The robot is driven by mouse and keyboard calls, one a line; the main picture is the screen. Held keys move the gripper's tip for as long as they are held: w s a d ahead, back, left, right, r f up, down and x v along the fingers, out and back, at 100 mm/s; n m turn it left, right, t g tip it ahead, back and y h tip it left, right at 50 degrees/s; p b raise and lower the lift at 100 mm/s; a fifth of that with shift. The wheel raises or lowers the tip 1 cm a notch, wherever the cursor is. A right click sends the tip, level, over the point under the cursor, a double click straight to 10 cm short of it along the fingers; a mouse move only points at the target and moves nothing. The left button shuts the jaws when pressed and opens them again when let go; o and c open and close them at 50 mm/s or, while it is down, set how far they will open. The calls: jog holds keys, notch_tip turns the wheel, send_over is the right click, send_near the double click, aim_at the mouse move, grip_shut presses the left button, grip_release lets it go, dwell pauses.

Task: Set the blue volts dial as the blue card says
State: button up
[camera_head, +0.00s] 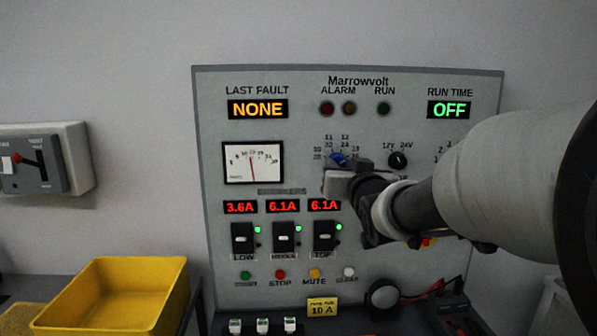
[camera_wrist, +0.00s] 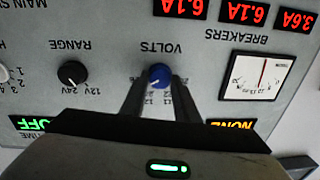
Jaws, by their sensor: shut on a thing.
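The blue volts dial (camera_head: 339,158) is on the upright Marrowvolt panel, right of the needle meter, with small numbers around it. In the wrist view the blue dial (camera_wrist: 159,76) sits under the word VOLTS, upside down there. My gripper (camera_wrist: 159,88) is shut on the dial, one dark finger on each side. In the head view my gripper (camera_head: 345,166) reaches in from the right and covers the dial's lower part. Where the dial's pointer stands is too small to tell. I see no blue card in either view.
The black range dial (camera_head: 398,160) is just right of the volts dial. The needle meter (camera_head: 253,163) is left of it, above three breakers. A yellow card (camera_head: 322,307) is low on the panel. A yellow bin (camera_head: 131,297) stands at left, below a wall switch box (camera_head: 45,160).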

jog(key=shift+n+b, duration=3.7)
jog(key=shift+b, duration=0.05)
jog(key=o, duration=1)
jog(key=shift+o, duration=0.2)
jog(key=s+p, duration=0.2)
jog(key=s, duration=1.5)
jog(key=shift+s+d+r, duration=0.2)
jog(key=shift+d+r, duration=0.1)
jog(key=shift+r, duration=0.1)
